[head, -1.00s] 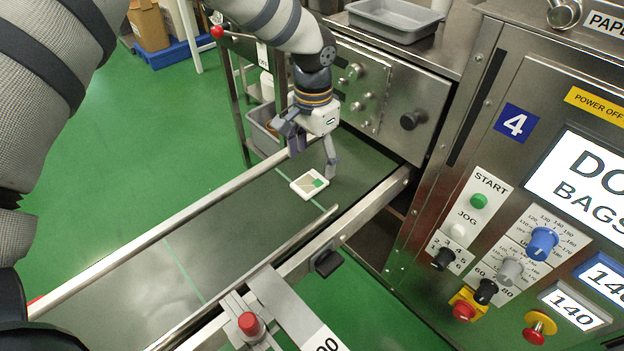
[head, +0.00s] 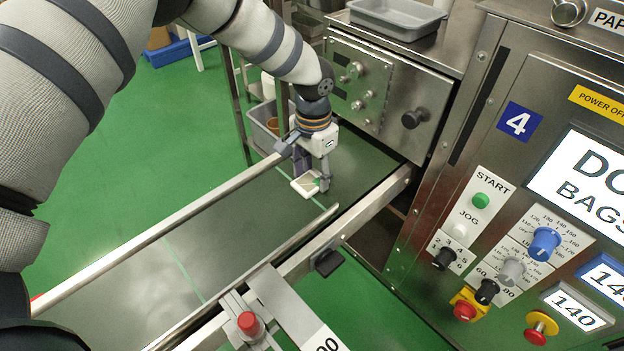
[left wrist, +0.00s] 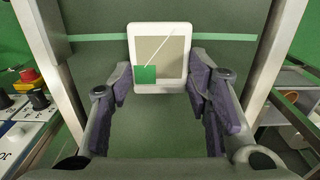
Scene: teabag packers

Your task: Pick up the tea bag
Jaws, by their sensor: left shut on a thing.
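The tea bag (head: 304,186) is a small white-edged square with a beige middle and a green corner patch. In the head view it is at my left gripper (head: 312,181), over the conveyor belt (head: 215,235). In the left wrist view the tea bag (left wrist: 159,57) sits between the two purple-padded fingertips of the left gripper (left wrist: 158,85), which is shut on its near part. I cannot tell how far it is above the belt. My right gripper is not in view.
A metal rail (head: 160,232) runs along the belt's left side. The machine panel (head: 510,215) with knobs and buttons stands at the right. A red knob (head: 249,323) is at the front edge. A grey bin (head: 262,128) is behind the gripper.

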